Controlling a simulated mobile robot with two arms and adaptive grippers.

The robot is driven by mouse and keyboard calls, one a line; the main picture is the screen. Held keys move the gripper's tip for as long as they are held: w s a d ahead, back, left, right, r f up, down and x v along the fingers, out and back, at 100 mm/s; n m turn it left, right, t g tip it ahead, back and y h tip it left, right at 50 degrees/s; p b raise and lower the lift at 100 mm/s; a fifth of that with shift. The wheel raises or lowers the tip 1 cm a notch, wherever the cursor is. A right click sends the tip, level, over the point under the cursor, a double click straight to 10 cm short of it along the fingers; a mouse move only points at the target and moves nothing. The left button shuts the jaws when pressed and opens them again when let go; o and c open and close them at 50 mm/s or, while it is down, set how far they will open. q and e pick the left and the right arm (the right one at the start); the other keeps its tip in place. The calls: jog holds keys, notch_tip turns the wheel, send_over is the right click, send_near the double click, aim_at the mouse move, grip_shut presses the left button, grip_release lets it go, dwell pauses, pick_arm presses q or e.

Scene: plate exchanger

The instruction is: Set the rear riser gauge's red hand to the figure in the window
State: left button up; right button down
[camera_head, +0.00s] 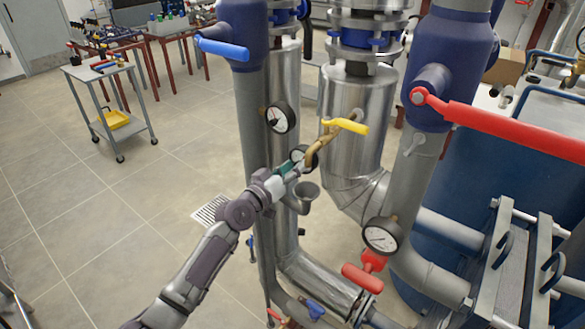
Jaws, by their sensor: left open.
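Three round white-faced gauges show. One black-rimmed gauge (281,117) is on the grey riser at upper centre, with a faint red mark on its dial. A second gauge (312,157) sits lower, partly covered by my left gripper (294,167). A third gauge (381,236) is on the right riser above a red valve handle. I cannot tell which is the rear riser gauge, and the dial figures are too small to read. No window with a figure can be made out. My left gripper is open beside the second gauge; contact is unclear. My right gripper is out of view.
A yellow lever (346,126) on a brass valve is just above the gripper. A blue lever (222,49) and a long red lever (510,129) stick out from the risers. Open tiled floor lies left, with a trolley (104,88).

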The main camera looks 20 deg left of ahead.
pick_arm(q)
jog(key=v, duration=1.2)
jog(key=shift+f, duration=0.1)
